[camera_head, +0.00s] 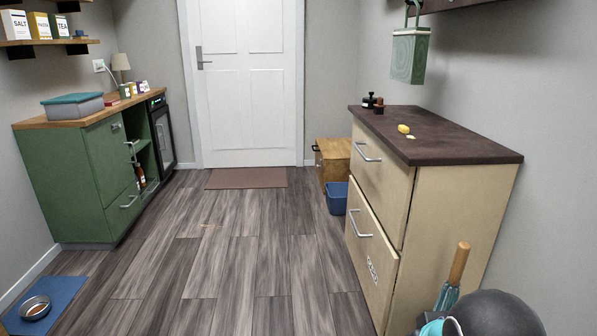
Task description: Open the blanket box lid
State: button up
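A low light-brown wooden chest (333,157), which I take to be the blanket box, stands on the floor against the right wall, near the door. Its flat top looks shut. A small dark handle (316,148) shows at its left side. The blue bin in front and the pale cabinet hide part of the chest. My gripper is not in view.
A blue bin (337,197) stands in front of the chest. A pale cabinet (440,205) is at right, a green cabinet (75,182) at left. A bowl (35,307) sits at lower left.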

aim_at(330, 148)
jog(key=u, duration=0.4)
jog(key=i, duration=4.9)
jog(key=z, duration=0.25)
